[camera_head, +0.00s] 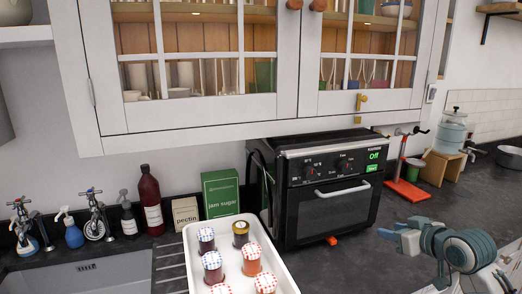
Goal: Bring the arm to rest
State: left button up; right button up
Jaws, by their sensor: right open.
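My right arm comes in at the lower right over the dark counter. My right gripper (392,231), pale blue-grey, points left, and its jaws are open and empty. It is in front of and to the right of the black oven, apart from it. My left gripper is not in view. The white glazed cabinet (210,115) hangs above the counter with both doors shut. Glasses, cups and dishes show through its panes.
A white tray (180,237) with several jam jars stands left of the black oven (332,200). Bottles, a green jam sugar box (220,193) and a pectin box (185,213) line the wall. A red-based stand (407,188) and drink dispenser (451,133) stand at the right.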

jog(key=s+a+f+g+h, duration=0.1)
jog(key=s+a+f+g, duration=0.15)
jog(key=s+f, duration=0.55)
jog(key=s+a+f+g+h, duration=0.1)
jog(key=s+a+f, duration=0.2)
jog(key=s+f, duration=0.55)
jog(key=s+f+m+g+h, duration=0.1)
jog(key=s+f+g, duration=0.1)
jog(key=s+f, duration=0.35)
jog(key=s+a+f+m+g+h, duration=0.1)
jog(key=s+f+g, duration=0.1)
jog(key=s, duration=0.7)
jog(key=s+f+m+g+h, duration=0.1)
jog(key=s+f+g, duration=0.1)
jog(key=s+f, duration=0.35)
notch_tip(320, 180, down, 31)
jog(key=s+d, duration=0.2)
jog(key=d, duration=0.1)
jog(key=s+d+f+g+b, duration=0.1)
jog(key=s+f, duration=1.7)
jog(key=shift+g, duration=0.35)
